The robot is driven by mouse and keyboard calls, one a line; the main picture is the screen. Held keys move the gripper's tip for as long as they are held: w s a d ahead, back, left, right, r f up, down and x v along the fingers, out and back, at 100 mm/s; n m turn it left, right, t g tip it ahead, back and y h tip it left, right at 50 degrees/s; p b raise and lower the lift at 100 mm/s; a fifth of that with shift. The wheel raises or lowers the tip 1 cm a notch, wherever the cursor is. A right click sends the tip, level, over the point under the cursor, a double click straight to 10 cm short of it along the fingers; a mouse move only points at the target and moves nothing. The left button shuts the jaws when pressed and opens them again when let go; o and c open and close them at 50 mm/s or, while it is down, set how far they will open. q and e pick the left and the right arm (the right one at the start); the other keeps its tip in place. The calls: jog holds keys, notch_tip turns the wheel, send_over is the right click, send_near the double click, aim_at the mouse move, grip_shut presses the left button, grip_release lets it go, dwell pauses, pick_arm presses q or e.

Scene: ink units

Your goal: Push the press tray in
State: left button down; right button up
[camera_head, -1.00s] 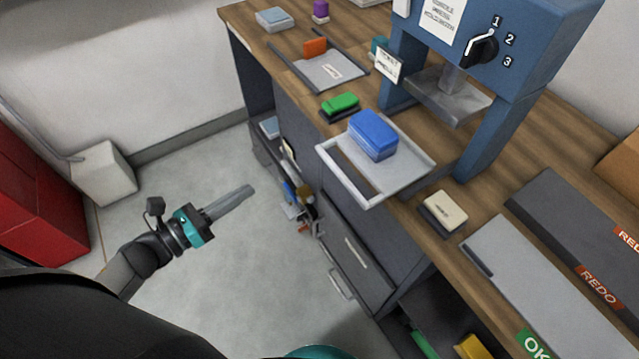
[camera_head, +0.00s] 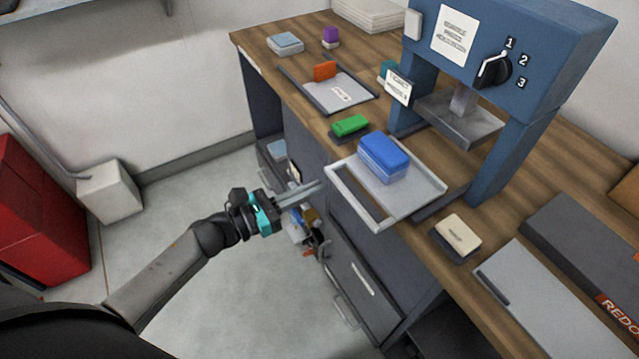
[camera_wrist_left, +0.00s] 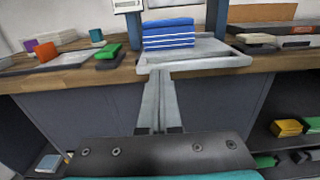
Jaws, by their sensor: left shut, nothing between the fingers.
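The press tray (camera_head: 412,200) is a light grey tray with a raised handle bar, pulled out past the bench's front edge. A blue block with pale stripes (camera_head: 384,158) sits on it. The blue press (camera_head: 500,120) stands behind the tray on the bench. My left gripper (camera_head: 322,184) is shut and empty, its fingertips just left of the tray's handle bar in the head view. In the left wrist view the fingers (camera_wrist_left: 158,78) point at the tray's front bar (camera_wrist_left: 195,64); I cannot tell whether they touch it. My right gripper is not in view.
A green pad (camera_head: 350,125), a cream pad (camera_head: 457,236) and a grey tray with an orange block (camera_head: 325,71) lie on the wooden bench. Drawers (camera_head: 362,275) and an open shelf are below. The floor (camera_head: 190,300) in front is clear.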

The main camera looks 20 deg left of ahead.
pick_arm(q)
jog(key=shift+x, duration=1.1)
